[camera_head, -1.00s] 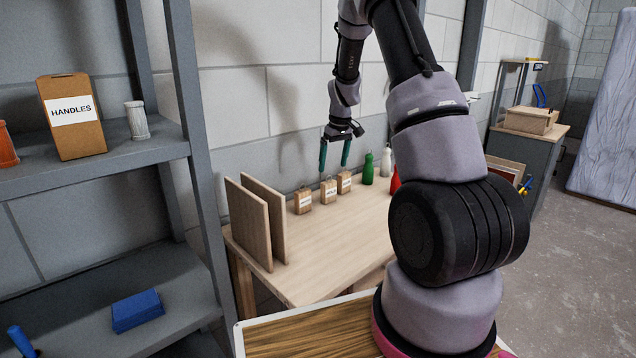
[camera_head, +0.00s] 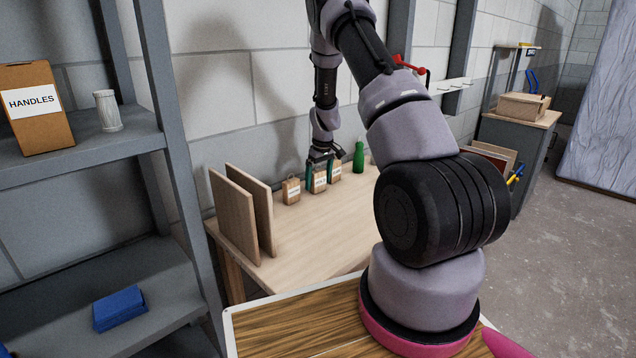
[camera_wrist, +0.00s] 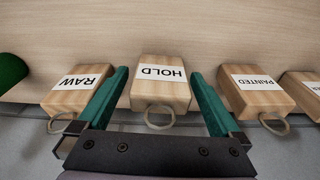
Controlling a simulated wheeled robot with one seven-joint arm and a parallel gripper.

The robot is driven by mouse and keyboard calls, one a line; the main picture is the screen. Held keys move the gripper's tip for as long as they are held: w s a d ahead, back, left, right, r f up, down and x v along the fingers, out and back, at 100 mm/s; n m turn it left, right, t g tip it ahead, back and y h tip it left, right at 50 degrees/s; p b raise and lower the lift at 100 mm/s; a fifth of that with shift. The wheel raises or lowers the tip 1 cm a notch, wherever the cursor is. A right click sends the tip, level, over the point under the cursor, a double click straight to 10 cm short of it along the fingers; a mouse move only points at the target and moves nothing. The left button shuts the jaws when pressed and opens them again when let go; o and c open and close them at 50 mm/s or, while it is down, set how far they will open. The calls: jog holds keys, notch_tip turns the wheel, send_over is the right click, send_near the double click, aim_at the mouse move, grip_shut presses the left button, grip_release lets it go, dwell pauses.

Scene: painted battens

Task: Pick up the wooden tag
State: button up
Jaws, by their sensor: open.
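Several wooden tags with white labels and metal rings stand along the back of the light table (camera_head: 290,235). In the wrist view the tag marked HOLD (camera_wrist: 160,95) is in the middle, the RAW tag (camera_wrist: 78,92) on the left and the PAINTED tag (camera_wrist: 255,95) on the right. A further tag (camera_wrist: 303,88) is cut off at the right edge. My gripper (camera_head: 320,174) is open, its green fingers on either side of the HOLD tag. Small gaps seem to show beside it; contact cannot be told. The head view partly hides this tag behind the fingers.
A green bottle (camera_head: 358,158) stands right of the tags. Two upright boards (camera_head: 235,218) stand at the table's left. A grey shelf (camera_head: 80,150) holds a HANDLES box (camera_head: 38,125) and a blue block (camera_head: 119,308). The front of the table is clear.

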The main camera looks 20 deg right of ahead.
jog(key=shift+f, duration=0.4)
jog(key=shift+c, duration=0.3)
jog(key=c, duration=1.3)
jog(key=shift+r, duration=5)
